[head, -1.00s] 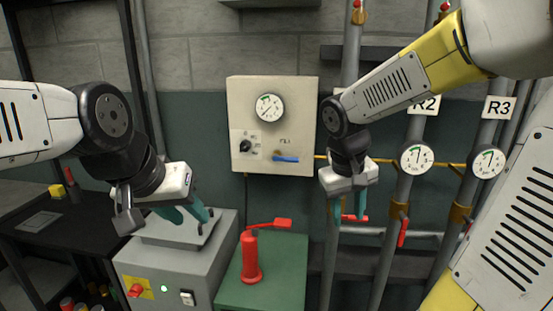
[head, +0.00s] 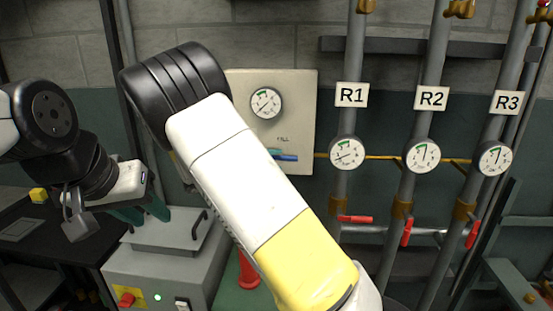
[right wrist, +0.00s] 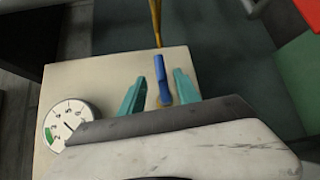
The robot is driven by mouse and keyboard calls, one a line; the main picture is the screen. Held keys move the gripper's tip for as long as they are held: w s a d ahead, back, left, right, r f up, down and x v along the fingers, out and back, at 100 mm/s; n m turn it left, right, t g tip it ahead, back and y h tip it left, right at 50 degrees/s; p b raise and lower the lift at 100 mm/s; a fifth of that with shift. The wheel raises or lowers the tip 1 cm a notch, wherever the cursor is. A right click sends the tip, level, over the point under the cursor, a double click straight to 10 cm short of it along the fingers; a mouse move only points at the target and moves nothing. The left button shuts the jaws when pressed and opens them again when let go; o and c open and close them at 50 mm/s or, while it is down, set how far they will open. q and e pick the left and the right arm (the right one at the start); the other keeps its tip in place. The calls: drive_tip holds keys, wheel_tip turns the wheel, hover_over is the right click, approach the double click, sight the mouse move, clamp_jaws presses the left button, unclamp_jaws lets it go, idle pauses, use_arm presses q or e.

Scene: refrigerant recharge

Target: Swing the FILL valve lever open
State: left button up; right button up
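The blue FILL valve lever (head: 285,157) is on the lower part of the cream panel (head: 304,110); the right arm covers part of it in the head view. In the right wrist view, the lever (right wrist: 161,82) stands between the two teal fingers of my right gripper (right wrist: 159,88). The fingers are open, with a gap on each side of the lever; whether they reach its depth is hard to tell. My left gripper (head: 142,212) is open and empty above the grey machine.
The panel's gauge (head: 267,103) sits above the lever. Pipes with gauges and red levers, labelled R1 (head: 351,95), R2 and R3, stand to the right. A red pump (head: 248,272) on a green top is partly hidden behind the right arm. The grey machine (head: 150,263) is at lower left.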

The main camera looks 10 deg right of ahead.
sight(287, 159)
drive_tip(key=x, duration=0.6)
drive_tip(key=shift+d+f, duration=0.1)
drive_tip(key=shift+d, duration=0.2)
clamp_jaws()
idle(1.1)
